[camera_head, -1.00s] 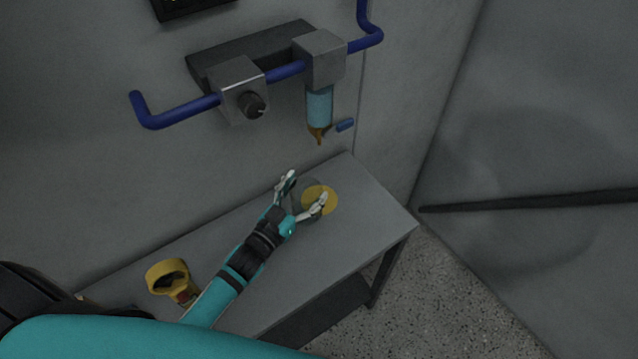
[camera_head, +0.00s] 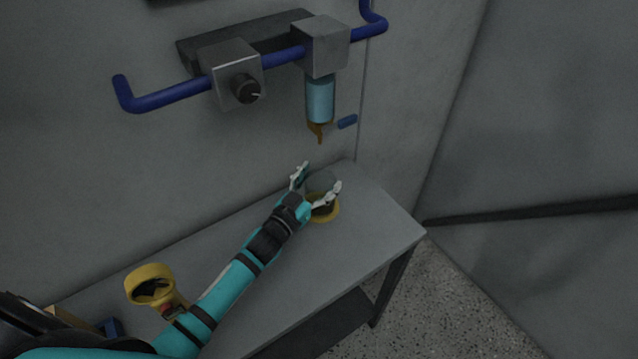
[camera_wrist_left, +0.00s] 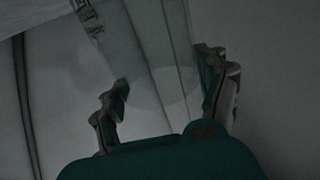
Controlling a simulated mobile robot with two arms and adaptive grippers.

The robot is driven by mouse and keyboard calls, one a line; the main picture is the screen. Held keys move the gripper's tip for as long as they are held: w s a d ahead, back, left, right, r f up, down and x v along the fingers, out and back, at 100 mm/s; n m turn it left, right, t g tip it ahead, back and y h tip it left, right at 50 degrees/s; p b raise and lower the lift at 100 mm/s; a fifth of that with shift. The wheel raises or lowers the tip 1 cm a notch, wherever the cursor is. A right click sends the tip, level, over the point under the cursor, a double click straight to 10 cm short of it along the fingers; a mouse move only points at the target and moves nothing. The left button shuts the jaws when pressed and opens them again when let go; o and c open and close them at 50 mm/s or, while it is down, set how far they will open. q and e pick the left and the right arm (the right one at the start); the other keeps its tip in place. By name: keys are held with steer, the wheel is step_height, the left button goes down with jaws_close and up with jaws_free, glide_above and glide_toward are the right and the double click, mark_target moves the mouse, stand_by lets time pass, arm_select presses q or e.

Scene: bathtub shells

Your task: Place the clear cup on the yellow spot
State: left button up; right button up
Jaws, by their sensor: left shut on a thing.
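The clear cup (camera_head: 320,183) is a faint, see-through shape between the fingers of my left gripper (camera_head: 318,182). The gripper is shut on it, with one finger on each side. The cup also shows faintly in the left wrist view (camera_wrist_left: 160,75), between the fingertips of the left gripper (camera_wrist_left: 165,92). The yellow spot (camera_head: 328,214) is on the grey table near its far end. The cup and fingers cover part of the spot in the head view. I cannot tell whether the cup touches the table. My right gripper is not in view.
A blue bottle (camera_head: 320,100) with an amber nozzle hangs from a block on the blue pipe (camera_head: 170,95), just above the cup. A yellow ring-shaped object (camera_head: 150,283) stands at the table's left. The grey table (camera_head: 375,222) is bare on the right.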

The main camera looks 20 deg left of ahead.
arm_select(q)
steer(key=shift+f, duration=0.15)
steer(key=o, duration=1.2)
steer(key=shift+s, duration=0.2)
steer(key=b+v, duration=0.1)
steer(key=v, duration=1)
steer(key=shift+s+a, duration=0.2)
steer(key=shift+s, duration=0.15)
